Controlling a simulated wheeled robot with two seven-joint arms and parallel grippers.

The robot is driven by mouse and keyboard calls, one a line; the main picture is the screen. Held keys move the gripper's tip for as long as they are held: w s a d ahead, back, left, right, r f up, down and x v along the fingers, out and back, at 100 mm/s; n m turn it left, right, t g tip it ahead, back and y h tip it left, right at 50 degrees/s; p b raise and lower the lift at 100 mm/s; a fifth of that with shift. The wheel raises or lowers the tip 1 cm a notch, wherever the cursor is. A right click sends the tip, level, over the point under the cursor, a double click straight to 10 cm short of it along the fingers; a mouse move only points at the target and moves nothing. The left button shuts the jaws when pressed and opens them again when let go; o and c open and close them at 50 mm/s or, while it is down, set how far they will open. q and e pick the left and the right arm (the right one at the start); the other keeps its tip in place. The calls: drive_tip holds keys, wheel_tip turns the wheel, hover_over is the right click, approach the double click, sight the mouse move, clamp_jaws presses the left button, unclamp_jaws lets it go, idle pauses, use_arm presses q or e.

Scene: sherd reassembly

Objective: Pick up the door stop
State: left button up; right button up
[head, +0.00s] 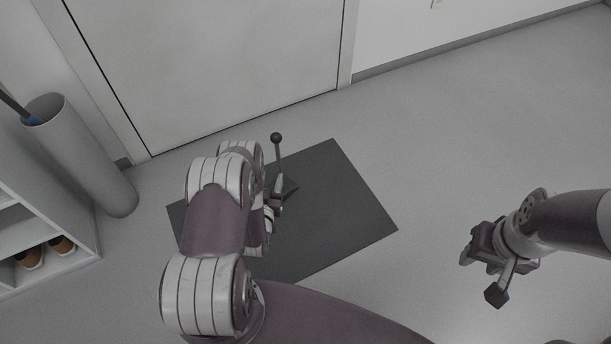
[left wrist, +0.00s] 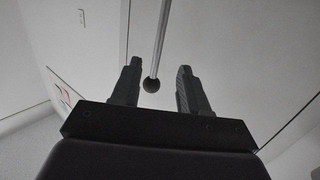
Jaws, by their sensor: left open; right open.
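The door stop (head: 278,158) is a thin upright grey rod with a dark ball on top and a dark wedge-like foot, standing on the dark mat (head: 340,190). My left gripper (head: 276,197) is low beside the rod, partly hidden by my own arm. In the left wrist view the rod and ball of the door stop (left wrist: 160,40) show between the two open fingers (left wrist: 160,68), with gaps on both sides. I cannot tell how deep the rod is between them. My right gripper (head: 483,277) is open and empty above the bare floor at right.
A closed door (head: 210,50) stands behind the mat. A grey cylindrical holder (head: 85,150) and a white shelf (head: 75,262) with brown shoes (head: 62,245) are at left. The floor (head: 450,130) right of the mat is clear.

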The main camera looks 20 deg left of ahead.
sight(277, 150)
use_arm(q)
drive_tip(key=shift+t, duration=0.5)
drive_tip(key=b+x, duration=0.2)
drive_tip(key=x, duration=0.2)
drive_tip(key=r+b+x, duration=0.1)
drive_tip(key=b+x, duration=0.4)
drive_tip(key=x, duration=0.2)
drive_tip(key=shift+w+r+b, duration=0.3)
drive_tip(key=shift+w+r, duration=0.05)
drive_tip(key=shift+w+a+r, duration=0.1)
drive_tip(key=shift+w, duration=0.15)
drive_tip(key=shift+r, duration=0.15)
clamp_jaws()
